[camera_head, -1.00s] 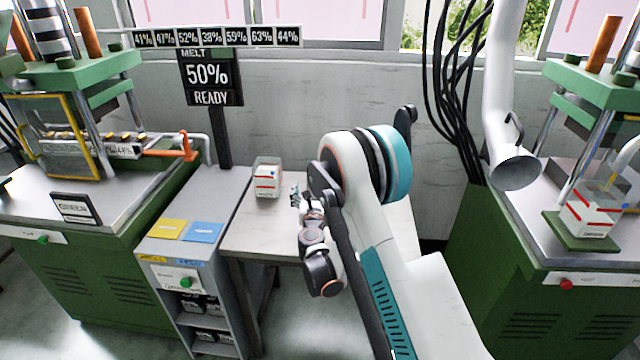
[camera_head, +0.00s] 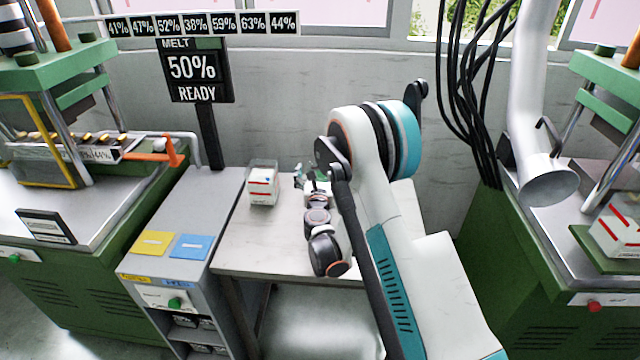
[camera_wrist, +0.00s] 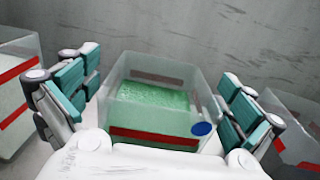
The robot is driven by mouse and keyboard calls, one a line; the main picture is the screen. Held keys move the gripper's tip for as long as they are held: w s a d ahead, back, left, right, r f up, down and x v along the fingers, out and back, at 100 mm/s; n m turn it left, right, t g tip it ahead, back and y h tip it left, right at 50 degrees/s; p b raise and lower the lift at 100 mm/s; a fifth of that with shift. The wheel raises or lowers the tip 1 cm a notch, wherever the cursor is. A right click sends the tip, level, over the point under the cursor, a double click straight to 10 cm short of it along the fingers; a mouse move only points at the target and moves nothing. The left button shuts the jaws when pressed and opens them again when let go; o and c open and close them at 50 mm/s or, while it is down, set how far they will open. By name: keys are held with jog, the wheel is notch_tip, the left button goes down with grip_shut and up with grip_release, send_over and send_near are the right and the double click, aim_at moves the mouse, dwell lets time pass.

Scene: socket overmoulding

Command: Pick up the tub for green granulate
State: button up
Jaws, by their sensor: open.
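In the wrist view a clear tub of green granulate (camera_wrist: 158,97) stands upright, with a red stripe and a blue dot on its near side. My gripper (camera_wrist: 160,75) is open, with one teal-padded finger on each side of this tub. I see no clear contact between the fingers and its walls. In the head view my gripper (camera_head: 308,177) is low over the table behind my arm. The green tub is not clearly visible there, hidden by my gripper and arm.
A tub with pale contents (camera_wrist: 14,95) stands left of my gripper; another tub (camera_wrist: 296,125) stands close on the right. The grey table (camera_head: 245,240) is bare at its front left. The wall (camera_wrist: 250,40) is behind. A dispenser (camera_head: 185,225) adjoins on the left.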

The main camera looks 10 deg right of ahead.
jog(key=shift+r, duration=0.1)
jog(key=c, duration=2.1)
jog(key=shift+o, duration=0.2)
